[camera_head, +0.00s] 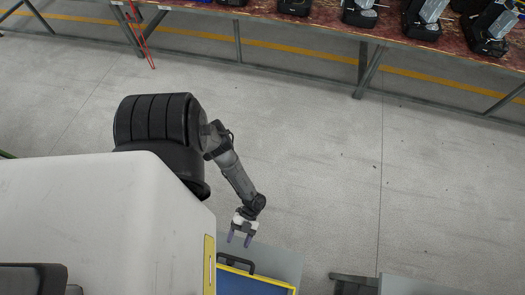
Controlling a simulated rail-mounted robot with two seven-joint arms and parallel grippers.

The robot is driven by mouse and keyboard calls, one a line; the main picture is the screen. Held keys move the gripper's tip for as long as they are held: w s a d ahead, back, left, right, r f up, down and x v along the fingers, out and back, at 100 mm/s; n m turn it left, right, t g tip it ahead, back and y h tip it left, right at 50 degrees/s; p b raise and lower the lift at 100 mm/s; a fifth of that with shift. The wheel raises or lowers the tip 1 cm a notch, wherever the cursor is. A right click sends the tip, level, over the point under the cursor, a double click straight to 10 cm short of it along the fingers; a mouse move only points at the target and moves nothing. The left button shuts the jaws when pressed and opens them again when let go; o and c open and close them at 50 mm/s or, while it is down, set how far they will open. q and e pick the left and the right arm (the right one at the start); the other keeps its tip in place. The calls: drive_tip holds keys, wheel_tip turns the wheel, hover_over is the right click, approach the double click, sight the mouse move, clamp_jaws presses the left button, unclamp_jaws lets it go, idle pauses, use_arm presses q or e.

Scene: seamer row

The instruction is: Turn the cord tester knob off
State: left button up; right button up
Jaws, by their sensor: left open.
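My left gripper (240,239) is open and empty, with its two fingers pointing down the picture. It is just above, in the picture, a blue panel (245,284) with a yellow rim and a black handle (235,264) at its top edge. The panel is cut off by the bottom of the frame, and I cannot tell for sure that it is the cord tester. No knob shows. My right gripper is not in view.
A grey surface (283,262) lies beside the blue panel. A long reddish worktable (330,22) with several dark machines runs along the top. A red cord (144,40) hangs at its left. A dark bar (352,279) and a grey surface (420,287) are at the bottom right. The concrete floor between is clear.

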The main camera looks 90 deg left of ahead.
use_arm(q)
drive_tip(key=v, duration=0.6)
drive_tip(key=shift+a+b, duration=0.2)
drive_tip(key=shift+b, duration=0.2)
